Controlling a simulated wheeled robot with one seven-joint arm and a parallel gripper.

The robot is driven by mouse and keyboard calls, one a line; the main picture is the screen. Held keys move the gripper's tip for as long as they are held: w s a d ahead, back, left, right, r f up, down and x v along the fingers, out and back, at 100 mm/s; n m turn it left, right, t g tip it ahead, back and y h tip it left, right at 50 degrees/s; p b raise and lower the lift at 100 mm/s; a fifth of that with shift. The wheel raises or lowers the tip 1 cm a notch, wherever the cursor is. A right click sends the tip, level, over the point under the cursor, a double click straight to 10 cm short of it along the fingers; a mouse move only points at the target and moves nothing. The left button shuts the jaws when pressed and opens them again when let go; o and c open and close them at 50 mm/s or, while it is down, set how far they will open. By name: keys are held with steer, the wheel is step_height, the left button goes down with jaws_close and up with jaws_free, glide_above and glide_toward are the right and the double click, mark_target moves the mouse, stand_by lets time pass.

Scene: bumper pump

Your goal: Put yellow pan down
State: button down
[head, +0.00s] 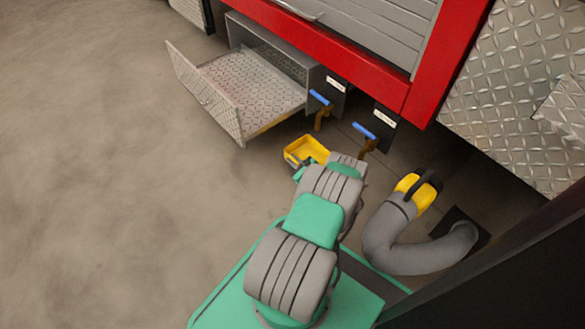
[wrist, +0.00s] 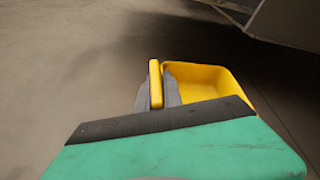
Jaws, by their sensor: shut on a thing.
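The yellow pan (head: 306,151) is a shallow open tray beyond the end of my arm in the head view, below the brown taps. In the wrist view the yellow pan (wrist: 208,82) lies just past my gripper, with its upright handle (wrist: 155,84) between the grey fingers. My gripper (wrist: 157,88) is shut on the handle. In the head view my gripper is mostly hidden behind my arm. I cannot tell whether the pan touches the floor.
An open metal drawer (head: 250,84) juts out left of the pan. Two brown taps with blue handles, the left one (head: 321,110) and the right one (head: 367,140), stand behind it. A grey hose (head: 385,235) with a yellow end lies right of my arm. The floor (head: 110,170) at left is clear.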

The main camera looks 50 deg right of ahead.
step_height(320, 180, down, 2)
steer(key=shift+a+f, duration=0.1)
steer(key=shift+f, duration=0.1)
steer(key=shift+f, duration=0.15)
steer(key=c, duration=1.5)
jaws_free()
steer(key=shift+a, duration=0.1)
